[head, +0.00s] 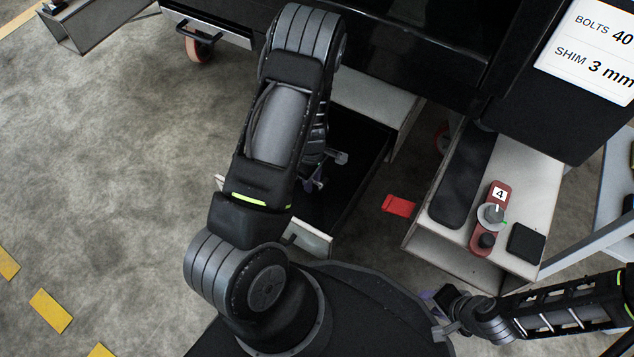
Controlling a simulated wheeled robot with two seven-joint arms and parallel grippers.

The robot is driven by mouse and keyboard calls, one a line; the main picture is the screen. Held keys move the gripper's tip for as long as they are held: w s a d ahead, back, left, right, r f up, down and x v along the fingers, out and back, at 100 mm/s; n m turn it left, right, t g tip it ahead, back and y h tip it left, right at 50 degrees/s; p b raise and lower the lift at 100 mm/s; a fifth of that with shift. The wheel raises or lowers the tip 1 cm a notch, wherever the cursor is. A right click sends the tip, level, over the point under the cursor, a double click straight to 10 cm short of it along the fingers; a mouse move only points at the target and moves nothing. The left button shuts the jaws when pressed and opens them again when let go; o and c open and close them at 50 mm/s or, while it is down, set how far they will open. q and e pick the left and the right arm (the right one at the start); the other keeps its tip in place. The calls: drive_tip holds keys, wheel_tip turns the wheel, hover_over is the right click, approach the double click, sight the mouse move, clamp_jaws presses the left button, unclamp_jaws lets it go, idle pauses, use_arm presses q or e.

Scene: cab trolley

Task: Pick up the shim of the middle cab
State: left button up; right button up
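No shim can be made out in the head view. The sign (592,55) at the upper right reads "BOLTS 40" and "SHIM 3 mm", cut off by the picture edge. My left gripper (328,172) is over the open black drawer (352,205), partly hidden behind my own forearm. Its fingers show only in part, and whether it holds anything cannot be told. My arm also covers much of the drawer's inside. My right gripper (437,315) is low at the right, near my base, with its fingers apart and nothing seen between them.
A pale box (423,243) right of the drawer carries a black pad (463,175), a red device marked 4 (497,192) and a black square block (526,243). A red flap (398,205) lies between. The trolley (420,40) blocks the back. Floor at left is clear.

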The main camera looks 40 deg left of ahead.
idle(0.4)
use_arm(q)
clamp_jaws()
idle(1.3)
